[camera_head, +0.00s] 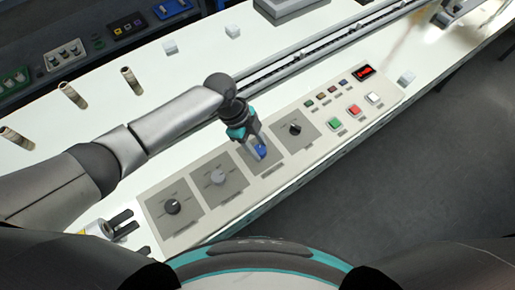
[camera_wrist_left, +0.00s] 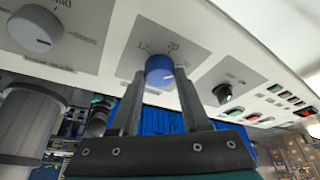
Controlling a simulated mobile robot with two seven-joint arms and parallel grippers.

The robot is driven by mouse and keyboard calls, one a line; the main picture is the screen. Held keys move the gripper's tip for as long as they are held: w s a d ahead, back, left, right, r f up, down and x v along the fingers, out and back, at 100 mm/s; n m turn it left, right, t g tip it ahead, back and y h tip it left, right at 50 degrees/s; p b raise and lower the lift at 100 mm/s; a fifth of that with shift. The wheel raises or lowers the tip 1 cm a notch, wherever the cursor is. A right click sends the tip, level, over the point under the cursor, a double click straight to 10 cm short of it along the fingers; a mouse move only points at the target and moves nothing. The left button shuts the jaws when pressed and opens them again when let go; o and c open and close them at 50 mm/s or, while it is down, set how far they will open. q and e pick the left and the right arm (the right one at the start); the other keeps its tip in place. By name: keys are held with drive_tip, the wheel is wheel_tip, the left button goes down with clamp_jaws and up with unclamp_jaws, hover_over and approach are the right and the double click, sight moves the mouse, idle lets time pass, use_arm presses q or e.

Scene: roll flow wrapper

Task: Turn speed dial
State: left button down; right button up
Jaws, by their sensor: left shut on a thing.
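The blue dial (camera_head: 262,152) sits on a grey square plate of the control panel. It also shows in the left wrist view (camera_wrist_left: 159,70), with printed marks above it. My left gripper (camera_head: 256,148) reaches down from the left and is shut on the blue dial. In the wrist view its two dark fingers (camera_wrist_left: 160,78) stand on either side of the knob. The fingers hide part of the dial and its plate. My right gripper is not seen in either view.
Black dials (camera_head: 172,206) (camera_head: 295,129) and a grey dial (camera_head: 218,177) are on neighbouring plates. A long rail (camera_head: 310,50) runs behind the panel.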

use_arm(q)
drive_tip(key=shift+f+m+g+y+b, duration=0.1)
drive_tip(key=shift+m+g+y+b, duration=0.45)
drive_tip(key=shift+m+b, duration=1.05)
drive_tip(key=shift+m, duration=0.4)
drive_tip(key=shift+c, duration=1.9)
unclamp_jaws()
drive_tip(key=shift+w, duration=0.1)
drive_tip(key=p+v, duration=0.1)
drive_tip(key=v, duration=1.4)
drive_tip(key=shift+p, duration=0.3)
drive_tip(key=shift+w+a, duration=0.1)
